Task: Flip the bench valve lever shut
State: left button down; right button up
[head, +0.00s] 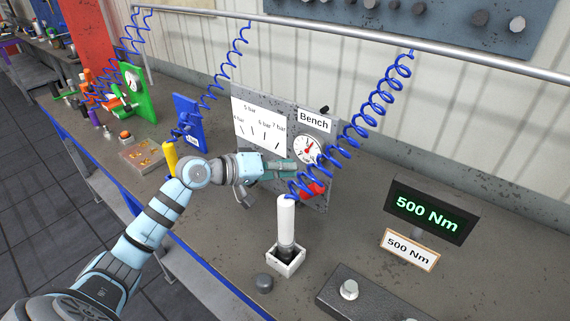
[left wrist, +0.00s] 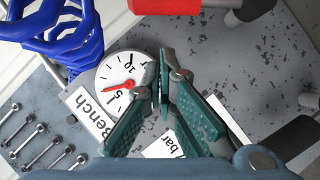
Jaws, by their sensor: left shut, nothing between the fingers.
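The grey bench valve panel (head: 325,140) carries a "Bench" label (head: 314,121) and a round gauge with a red needle (head: 306,149). The red valve lever (head: 312,190) is low on the panel, partly hidden by the blue coil and my gripper. In the left wrist view the red lever (left wrist: 165,6) shows at the top edge, and the gauge (left wrist: 120,82) is left of the fingers. My left gripper (head: 291,168) is in front of the panel, just above and left of the lever. Its teal fingers (left wrist: 164,78) are shut and empty, apart from the lever. My right gripper is not in view.
A blue coiled hose (head: 370,110) hangs from the rail to a white-handled tool (head: 286,218) standing in a small white holder in front of the panel. A "500 Nm" display (head: 428,212) stands right.

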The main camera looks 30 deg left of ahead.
aim_at(304, 194)
pick_arm(q)
jog(key=d+f, duration=0.2)
jog(key=d, duration=0.1)
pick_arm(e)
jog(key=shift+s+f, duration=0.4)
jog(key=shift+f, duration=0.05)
pick_arm(q)
jog(key=shift+s+d+f+p, duration=0.1)
jog(key=shift+d+p, duration=0.1)
jog(key=shift+d, duration=0.15)
jog(key=shift+s+d+f+p, duration=0.1)
jog(key=shift+d+p, duration=0.1)
jog(key=shift+d, duration=0.15)
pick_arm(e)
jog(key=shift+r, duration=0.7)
